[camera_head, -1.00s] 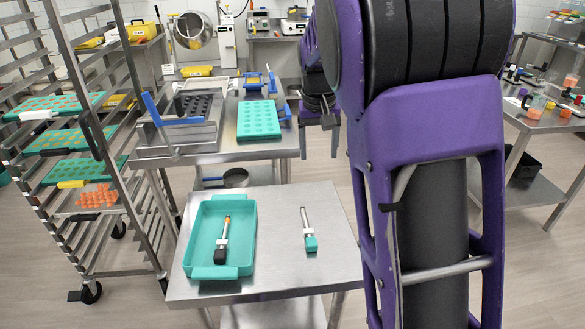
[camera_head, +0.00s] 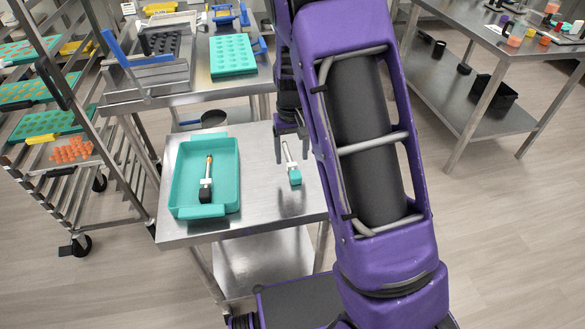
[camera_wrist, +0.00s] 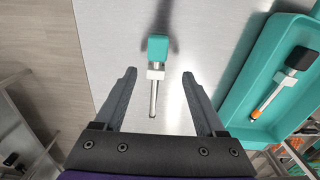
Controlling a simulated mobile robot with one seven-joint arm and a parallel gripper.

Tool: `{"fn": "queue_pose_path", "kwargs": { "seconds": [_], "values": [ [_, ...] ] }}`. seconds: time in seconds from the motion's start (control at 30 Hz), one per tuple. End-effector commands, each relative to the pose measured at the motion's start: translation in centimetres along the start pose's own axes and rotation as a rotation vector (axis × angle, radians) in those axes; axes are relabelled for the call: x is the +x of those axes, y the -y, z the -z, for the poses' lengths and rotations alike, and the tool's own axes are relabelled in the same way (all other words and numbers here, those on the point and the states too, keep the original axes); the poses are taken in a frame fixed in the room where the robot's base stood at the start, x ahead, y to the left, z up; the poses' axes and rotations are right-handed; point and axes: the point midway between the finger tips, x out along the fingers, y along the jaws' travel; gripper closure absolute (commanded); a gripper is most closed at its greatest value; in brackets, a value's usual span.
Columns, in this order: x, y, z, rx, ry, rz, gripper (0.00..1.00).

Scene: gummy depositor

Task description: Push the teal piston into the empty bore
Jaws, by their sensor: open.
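The teal piston (camera_head: 294,174) has a teal block head, a pale collar and a thin metal rod. It lies on the bare right part of the small steel table, and also shows in the wrist view (camera_wrist: 157,48). My gripper (camera_head: 290,129) is open and empty above the table by the rod end. In the wrist view, my gripper's (camera_wrist: 158,75) fingers appear on either side of the rod and collar, apart from them. The height gap is hard to judge. I cannot make out the empty bore; a black block with several dark holes (camera_head: 165,42) sits on the back bench.
A teal tray (camera_head: 179,180) left of the piston holds a black-headed piston (camera_head: 206,187) with an orange tip. A teal mould (camera_head: 232,55) lies on the back bench. A tray rack (camera_head: 75,215) stands left. Bare steel surrounds the teal piston.

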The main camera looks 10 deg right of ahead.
Motion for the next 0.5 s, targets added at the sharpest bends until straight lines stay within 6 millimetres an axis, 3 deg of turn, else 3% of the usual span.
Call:
{"fn": "queue_pose_path", "kwargs": {
  "seconds": [0.3,0.5],
  "values": [
    [4.2,-0.6,-0.7,0.002,0.004,0.000,0.28],
    [5.3,-0.5,-0.7,0.000,0.001,0.000,0.28]
  ]
}}
